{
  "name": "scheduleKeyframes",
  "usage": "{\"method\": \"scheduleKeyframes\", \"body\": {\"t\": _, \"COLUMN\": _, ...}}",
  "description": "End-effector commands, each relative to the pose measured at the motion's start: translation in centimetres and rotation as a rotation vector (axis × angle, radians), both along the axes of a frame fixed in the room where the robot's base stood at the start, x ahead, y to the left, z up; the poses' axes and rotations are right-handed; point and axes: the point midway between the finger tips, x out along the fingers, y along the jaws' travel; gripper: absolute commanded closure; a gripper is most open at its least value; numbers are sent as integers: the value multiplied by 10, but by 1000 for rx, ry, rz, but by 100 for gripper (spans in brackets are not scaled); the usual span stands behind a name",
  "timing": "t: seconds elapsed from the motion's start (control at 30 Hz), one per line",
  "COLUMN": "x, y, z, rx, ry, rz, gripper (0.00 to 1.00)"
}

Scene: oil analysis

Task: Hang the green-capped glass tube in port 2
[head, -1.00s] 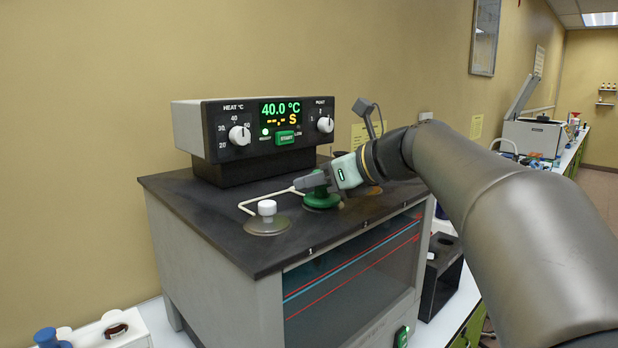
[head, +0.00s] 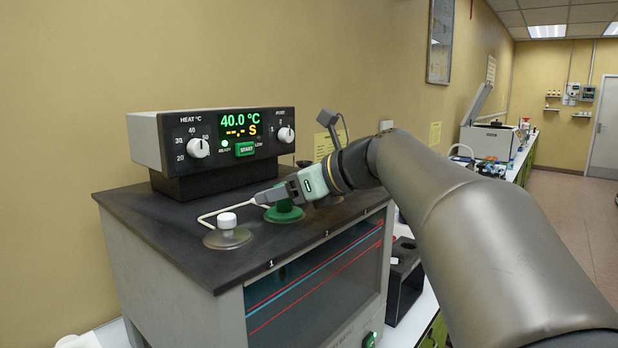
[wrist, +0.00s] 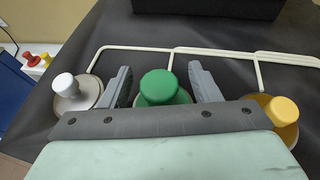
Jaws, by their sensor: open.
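The green cap (head: 284,213) sits on the dark bath lid (head: 160,210), in the middle port position, between the white cap and the yellow cap. It also shows in the wrist view (wrist: 160,86). Its glass tube is hidden below the lid. My gripper (head: 270,196) is level and low over the lid. In the wrist view its two grey fingers stand apart on either side of the green cap, with visible gaps, so it is open and not holding the cap.
A white-knobbed cap (head: 228,222) is left of the green one, and a yellow cap (wrist: 282,110) is right. A raised cream rail (wrist: 130,50) runs behind the caps. The control box (head: 215,140), reading 40.0 °C, stands at the lid's back. A dark rack (head: 404,280) is beside the bath.

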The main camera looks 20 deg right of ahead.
Motion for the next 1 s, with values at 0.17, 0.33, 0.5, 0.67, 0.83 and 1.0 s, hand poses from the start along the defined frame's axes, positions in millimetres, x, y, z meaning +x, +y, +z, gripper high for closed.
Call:
{"method": "scheduleKeyframes", "body": {"t": 0.17, "x": -25, "y": -24, "z": 15, "rx": -1, "ry": -3, "rz": -4, "gripper": 43}}
{"method": "scheduleKeyframes", "body": {"t": 0.33, "x": -54, "y": -51, "z": 31, "rx": -1, "ry": -3, "rz": -4, "gripper": 43}}
{"method": "scheduleKeyframes", "body": {"t": 0.5, "x": -80, "y": -76, "z": 47, "rx": -1, "ry": -2, "rz": -3, "gripper": 43}}
{"method": "scheduleKeyframes", "body": {"t": 0.67, "x": -98, "y": -94, "z": 57, "rx": -1, "ry": -2, "rz": -2, "gripper": 43}}
{"method": "scheduleKeyframes", "body": {"t": 0.83, "x": -108, "y": -102, "z": 62, "rx": 0, "ry": -1, "rz": -2, "gripper": 43}}
{"method": "scheduleKeyframes", "body": {"t": 1.0, "x": -110, "y": -104, "z": 63, "rx": 0, "ry": 0, "rz": 0, "gripper": 43}}
